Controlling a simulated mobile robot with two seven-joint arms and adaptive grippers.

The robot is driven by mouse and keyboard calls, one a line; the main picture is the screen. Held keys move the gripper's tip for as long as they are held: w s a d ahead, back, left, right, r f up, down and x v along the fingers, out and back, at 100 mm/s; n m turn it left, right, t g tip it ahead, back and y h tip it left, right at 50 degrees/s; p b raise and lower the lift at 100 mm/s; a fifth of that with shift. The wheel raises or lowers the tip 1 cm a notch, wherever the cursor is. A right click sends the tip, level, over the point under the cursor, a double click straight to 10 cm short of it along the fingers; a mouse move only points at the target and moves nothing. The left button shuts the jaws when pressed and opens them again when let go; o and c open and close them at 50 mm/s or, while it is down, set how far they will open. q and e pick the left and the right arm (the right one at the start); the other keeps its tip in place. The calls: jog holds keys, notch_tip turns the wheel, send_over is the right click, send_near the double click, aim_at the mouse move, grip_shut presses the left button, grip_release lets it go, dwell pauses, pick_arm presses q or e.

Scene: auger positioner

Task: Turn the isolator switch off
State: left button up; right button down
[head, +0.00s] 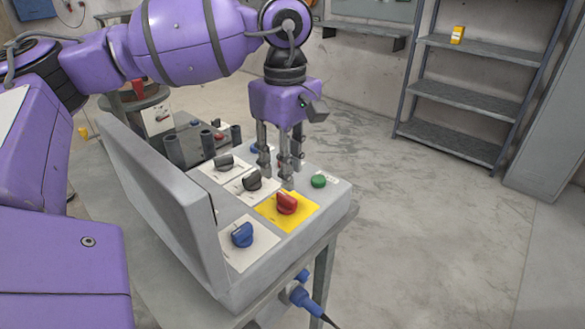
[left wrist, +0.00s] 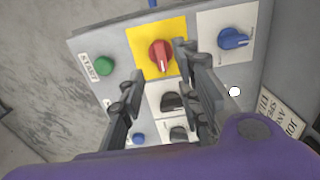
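The red rotary knob (head: 287,203) on a yellow plate (head: 272,214), which looks like the isolator switch, is on the front right of the grey control box. In the left wrist view the red knob (left wrist: 161,54) and yellow plate (left wrist: 146,64) show beyond my fingers. My left gripper (head: 277,168) points down over the box, just behind the red knob and beside the dark knobs. Its fingers (left wrist: 156,85) are apart with nothing held between them. They appear clear of the red knob. My right gripper is not in view.
On the box (head: 335,196) are a blue knob (head: 242,235), two dark knobs (head: 252,181), and a green button (head: 319,181) labelled START. Its grey lid (head: 165,205) stands open on the left. A blue plug (head: 302,296) hangs at the front. Shelves (head: 465,98) stand behind right; floor there is clear.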

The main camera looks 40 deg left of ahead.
aim_at(287, 196)
pick_arm(q)
notch_tip(287, 196, down, 7)
jog(key=shift+s+r, duration=0.1)
jog(key=shift+r, duration=0.1)
grip_shut()
